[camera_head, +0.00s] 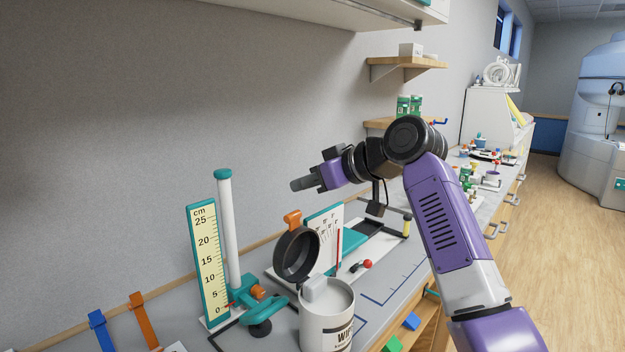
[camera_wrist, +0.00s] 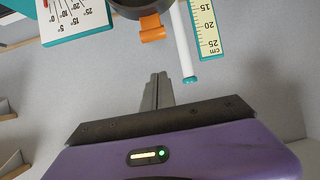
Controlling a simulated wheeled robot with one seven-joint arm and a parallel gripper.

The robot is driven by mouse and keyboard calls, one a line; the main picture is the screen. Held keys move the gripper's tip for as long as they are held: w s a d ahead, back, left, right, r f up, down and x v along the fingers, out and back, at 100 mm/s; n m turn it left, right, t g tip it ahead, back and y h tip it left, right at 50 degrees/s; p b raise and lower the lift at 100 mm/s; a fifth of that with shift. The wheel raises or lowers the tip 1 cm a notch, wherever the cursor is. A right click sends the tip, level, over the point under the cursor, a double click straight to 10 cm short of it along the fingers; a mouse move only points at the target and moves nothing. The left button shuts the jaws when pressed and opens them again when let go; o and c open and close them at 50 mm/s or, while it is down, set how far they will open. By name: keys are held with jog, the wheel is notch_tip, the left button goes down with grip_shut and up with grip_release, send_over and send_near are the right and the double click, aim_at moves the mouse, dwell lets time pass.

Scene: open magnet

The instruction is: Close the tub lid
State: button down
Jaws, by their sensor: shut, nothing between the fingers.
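The tub (camera_head: 326,318) is a white cylinder with "WIPES" lettering, standing on the counter at the bottom middle of the head view. Its round black lid (camera_head: 297,254) stands raised at the tub's back left, with an orange tab (camera_head: 292,217) at its top. In the wrist view the lid (camera_wrist: 140,6) is cut by the top edge, with its orange tab (camera_wrist: 151,28) below. My gripper (camera_head: 294,186) is shut and empty, above and slightly behind the lid, pointing left. Its closed fingers (camera_wrist: 158,80) show in the wrist view, apart from the tab.
A ruler marked in cm (camera_head: 206,262) and a white post with a teal cap (camera_head: 228,228) stand left of the lid. A white angle-marked panel (camera_head: 325,236) stands behind it. Shelves (camera_head: 405,65) hang on the wall. Free air surrounds my gripper.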

aim_at(297, 215)
jog(key=x, duration=0.2)
jog(key=p+x, duration=0.1)
jog(key=x, duration=0.2)
jog(key=shift+w+f+p, duration=0.1)
jog(key=shift+f+p, duration=0.2)
jog(key=shift+f, duration=0.2)
jog(key=shift+s+d+f+p, duration=0.25)
jog(key=shift+s+d+f, duration=0.1)
jog(key=shift+d+f, duration=0.15)
jog(key=shift+s+d+f+p, duration=0.2)
jog(key=shift+s+d+f, duration=0.15)
jog(key=shift+f, duration=0.25)
jog(key=shift+d+f, duration=0.1)
jog(key=shift+d, duration=0.05)
